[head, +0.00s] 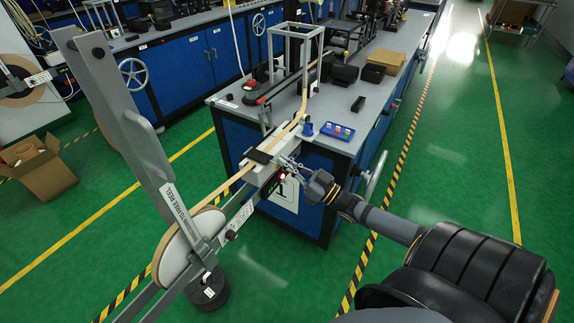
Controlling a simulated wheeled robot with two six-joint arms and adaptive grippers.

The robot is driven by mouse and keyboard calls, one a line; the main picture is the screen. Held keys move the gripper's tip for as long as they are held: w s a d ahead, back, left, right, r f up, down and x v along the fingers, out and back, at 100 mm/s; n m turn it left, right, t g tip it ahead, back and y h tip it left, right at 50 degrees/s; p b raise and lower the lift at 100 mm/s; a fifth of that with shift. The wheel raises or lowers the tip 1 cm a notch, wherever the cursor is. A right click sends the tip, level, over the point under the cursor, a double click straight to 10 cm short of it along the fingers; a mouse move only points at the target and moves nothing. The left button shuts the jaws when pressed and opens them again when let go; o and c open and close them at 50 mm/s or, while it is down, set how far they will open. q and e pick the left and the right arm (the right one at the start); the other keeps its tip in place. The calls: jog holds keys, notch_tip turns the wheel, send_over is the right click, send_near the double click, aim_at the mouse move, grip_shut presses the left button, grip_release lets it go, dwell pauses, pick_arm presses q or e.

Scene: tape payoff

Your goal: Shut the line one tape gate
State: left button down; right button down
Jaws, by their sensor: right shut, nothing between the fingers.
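The line one tape gate appears to be the dark plate (259,156) across the pale tape (250,165), on a light guide block (268,148) at the near corner of the bench. Whether it is fully closed is too small to tell. My right gripper (291,166) is shut and empty, just right of the guide block and close to its side. Whether it touches the block is unclear. The tape runs down from the guide to a white-sided reel (187,245) at lower left. My left gripper is out of view.
A grey upright arm (125,120) with a label stands left of the guide. The blue bench (225,120) carries a blue tray (337,131), a blue cup (308,129) and a metal frame. A cardboard box (38,170) is on the floor. Green floor is open at right.

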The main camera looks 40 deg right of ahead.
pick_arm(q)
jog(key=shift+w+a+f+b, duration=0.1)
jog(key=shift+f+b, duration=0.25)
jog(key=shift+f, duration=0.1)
pick_arm(e)
jog(key=shift+s+f, duration=0.15)
jog(key=shift+f, duration=0.75)
